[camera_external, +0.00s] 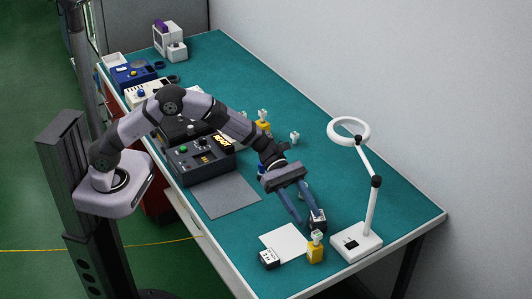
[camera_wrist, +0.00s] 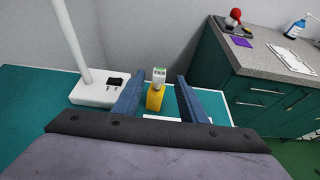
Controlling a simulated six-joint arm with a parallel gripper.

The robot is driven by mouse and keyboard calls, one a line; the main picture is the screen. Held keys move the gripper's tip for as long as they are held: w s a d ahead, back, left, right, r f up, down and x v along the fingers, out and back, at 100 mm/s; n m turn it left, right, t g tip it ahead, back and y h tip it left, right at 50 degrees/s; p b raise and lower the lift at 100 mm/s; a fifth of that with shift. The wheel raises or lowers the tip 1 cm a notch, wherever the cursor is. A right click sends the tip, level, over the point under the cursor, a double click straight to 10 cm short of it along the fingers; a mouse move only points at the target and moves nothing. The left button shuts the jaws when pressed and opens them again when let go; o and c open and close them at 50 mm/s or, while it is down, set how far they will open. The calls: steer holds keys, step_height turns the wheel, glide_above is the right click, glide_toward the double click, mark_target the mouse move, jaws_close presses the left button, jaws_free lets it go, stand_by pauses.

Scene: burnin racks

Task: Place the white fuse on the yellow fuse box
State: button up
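A yellow fuse box (camera_external: 316,254) stands near the front of the bench, with a white fuse-like piece (camera_external: 317,237) upright on top. In the wrist view a yellow box (camera_wrist: 155,98) with a white top piece (camera_wrist: 159,76) shows between my fingers and beyond them. My gripper (camera_external: 307,217) is open and points down at the bench, behind the front yellow box. Nothing is seen held between its fingers (camera_wrist: 158,88). Another yellow box (camera_external: 263,127) with white pieces stands farther back. A separate small white piece (camera_external: 294,138) stands right of it.
A dark block (camera_external: 318,222) is close to my fingertips; contact is unclear. A white sheet (camera_external: 283,240) and a small black-and-white box (camera_external: 269,259) lie left of the front yellow box. A white magnifier lamp (camera_external: 357,242) stands at right. The bench (camera_external: 350,190) behind it is clear.

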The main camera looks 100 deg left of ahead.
steer(key=b+v, duration=0.1)
steer(key=v, duration=0.5)
